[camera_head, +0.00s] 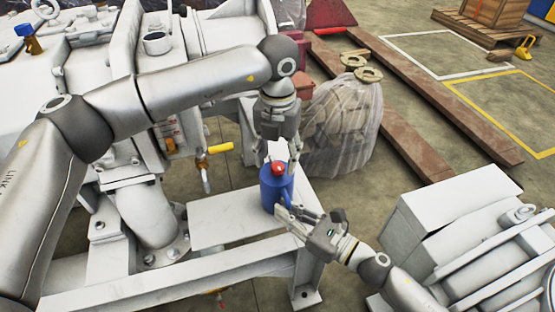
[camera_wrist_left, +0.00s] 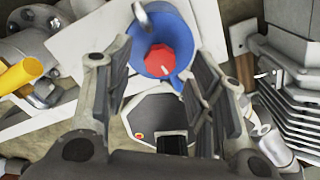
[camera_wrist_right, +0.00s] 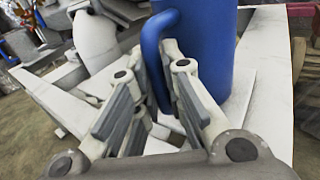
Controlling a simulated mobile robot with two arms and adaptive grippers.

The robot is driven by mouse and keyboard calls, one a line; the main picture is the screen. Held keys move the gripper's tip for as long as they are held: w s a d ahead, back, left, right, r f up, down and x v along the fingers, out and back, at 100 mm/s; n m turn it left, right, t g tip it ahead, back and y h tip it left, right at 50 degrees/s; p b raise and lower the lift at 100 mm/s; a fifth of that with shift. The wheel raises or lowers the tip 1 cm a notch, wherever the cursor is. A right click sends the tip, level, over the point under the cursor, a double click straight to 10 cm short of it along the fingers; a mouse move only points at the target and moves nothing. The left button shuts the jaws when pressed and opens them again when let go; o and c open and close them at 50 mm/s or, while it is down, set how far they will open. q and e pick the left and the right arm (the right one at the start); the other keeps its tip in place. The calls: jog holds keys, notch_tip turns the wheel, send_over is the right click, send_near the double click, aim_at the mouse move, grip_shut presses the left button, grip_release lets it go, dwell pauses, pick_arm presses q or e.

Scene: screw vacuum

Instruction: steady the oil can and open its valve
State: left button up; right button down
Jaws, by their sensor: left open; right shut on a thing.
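The blue oil can (camera_head: 272,193) stands upright on a white metal ledge (camera_head: 222,222). Its red valve (camera_head: 279,169) is on top and also shows in the left wrist view (camera_wrist_left: 162,60). My left gripper (camera_head: 278,155) points down just above the can; its open fingers are on either side of the valve in its wrist view, and I cannot tell whether they touch it. My right gripper (camera_head: 284,212) comes from the lower right and is shut on the can's blue handle (camera_wrist_right: 152,50), whose lower end lies between the finger pads.
White machinery (camera_head: 105,80) with a yellow-handled valve (camera_head: 220,148) fills the left. A plastic-wrapped bundle (camera_head: 343,128) stands behind the can. More white machinery (camera_head: 500,265) is at the lower right. Open floor lies at the upper right, beyond a long brown beam.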

aim_at(277, 166)
pick_arm(q)
notch_tip(277, 166, up, 10)
dwell(0.3)
pick_arm(e)
jog(key=c, duration=1.5)
grip_release()
jog(key=shift+o, duration=0.2)
jog(key=shift+d, duration=0.1)
